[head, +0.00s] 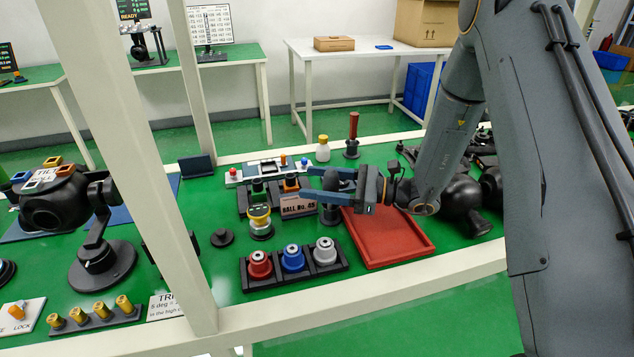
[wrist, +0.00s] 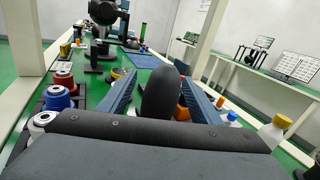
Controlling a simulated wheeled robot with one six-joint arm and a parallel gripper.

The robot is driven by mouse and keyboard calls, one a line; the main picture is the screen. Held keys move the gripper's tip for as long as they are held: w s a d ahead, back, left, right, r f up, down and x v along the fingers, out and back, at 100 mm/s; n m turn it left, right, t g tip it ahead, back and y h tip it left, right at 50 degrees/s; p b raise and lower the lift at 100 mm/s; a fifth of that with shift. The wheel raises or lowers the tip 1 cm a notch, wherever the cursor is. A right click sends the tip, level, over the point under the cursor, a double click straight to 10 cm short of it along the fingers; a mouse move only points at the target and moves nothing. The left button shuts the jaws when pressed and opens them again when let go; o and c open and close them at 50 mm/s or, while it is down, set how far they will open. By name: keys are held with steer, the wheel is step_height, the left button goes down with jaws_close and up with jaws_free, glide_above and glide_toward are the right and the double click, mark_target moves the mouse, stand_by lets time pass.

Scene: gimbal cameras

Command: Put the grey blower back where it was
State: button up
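The grey blower (wrist: 160,94) shows in the wrist view as a dark, rounded upright bulb between the two blue fingers of my gripper (wrist: 160,88). Narrow gaps show on both sides of it, so the fingers look open around it. In the head view my gripper (head: 312,183) is over the middle of the green bench, with the blower (head: 331,180) as a dark rounded shape between the fingers. A dark lower part shows beneath the fingers; I cannot tell whether it is the blower or a stand. The bulb's lower part is hidden in the wrist view.
A red tray (head: 420,247) lies right of the gripper. A black rack (head: 285,283) with red, blue and grey-topped pots stands in front. A sign (head: 298,204), a yellow-topped pot (head: 260,222) and a white bottle (head: 323,150) are close. White frame posts (head: 130,150) cross the view.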

steer(key=s+d+b, duration=0.2)
steer(key=d, duration=0.9)
steer(key=shift+s+d+r, duration=0.15)
steer(key=shift+d, duration=0.25)
steer(key=shift+s, duration=0.1)
